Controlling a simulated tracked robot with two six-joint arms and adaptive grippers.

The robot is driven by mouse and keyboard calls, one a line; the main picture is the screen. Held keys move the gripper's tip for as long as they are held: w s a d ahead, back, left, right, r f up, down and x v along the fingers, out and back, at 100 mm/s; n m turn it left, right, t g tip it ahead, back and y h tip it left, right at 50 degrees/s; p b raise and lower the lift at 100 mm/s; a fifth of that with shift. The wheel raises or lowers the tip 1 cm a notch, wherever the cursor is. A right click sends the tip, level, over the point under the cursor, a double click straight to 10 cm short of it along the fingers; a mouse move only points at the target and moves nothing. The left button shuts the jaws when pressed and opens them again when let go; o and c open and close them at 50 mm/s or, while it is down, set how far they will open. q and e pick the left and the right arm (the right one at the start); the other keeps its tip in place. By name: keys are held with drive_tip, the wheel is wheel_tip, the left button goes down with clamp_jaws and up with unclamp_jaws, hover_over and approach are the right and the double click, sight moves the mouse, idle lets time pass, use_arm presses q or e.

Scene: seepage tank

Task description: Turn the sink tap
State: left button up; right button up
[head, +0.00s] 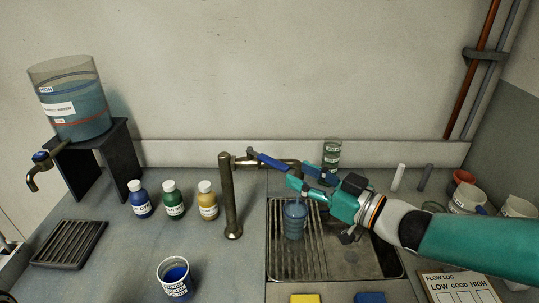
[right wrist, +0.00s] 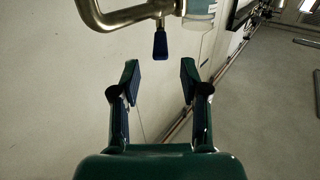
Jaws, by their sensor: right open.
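The sink tap (head: 230,200) is a dull brass post with a spout reaching right over the sink. Its blue lever (head: 272,162) points right and slightly down in the head view. My right gripper (head: 302,180) is open and empty, just right of the lever. In the right wrist view the blue lever (right wrist: 160,46) lies ahead of the gap between the fingertips (right wrist: 159,72), apart from both. The brass tap pipe (right wrist: 125,18) curves behind it. Part of the spout is hidden by the gripper in the head view. My left gripper is out of view.
The sink (head: 340,262) holds a blue container (head: 295,220) on its ribbed grate. A jar (head: 332,152) stands behind my gripper. Blue, green and yellow bottles (head: 173,199) stand left of the tap. A cup (head: 175,280) is at the front. A tank (head: 75,105) stands at left.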

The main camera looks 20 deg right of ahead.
sight(258, 155)
drive_tip(key=p+x, duration=0.1)
drive_tip(key=x, duration=0.9)
drive_tip(key=shift+s+a, duration=0.1)
clamp_jaws()
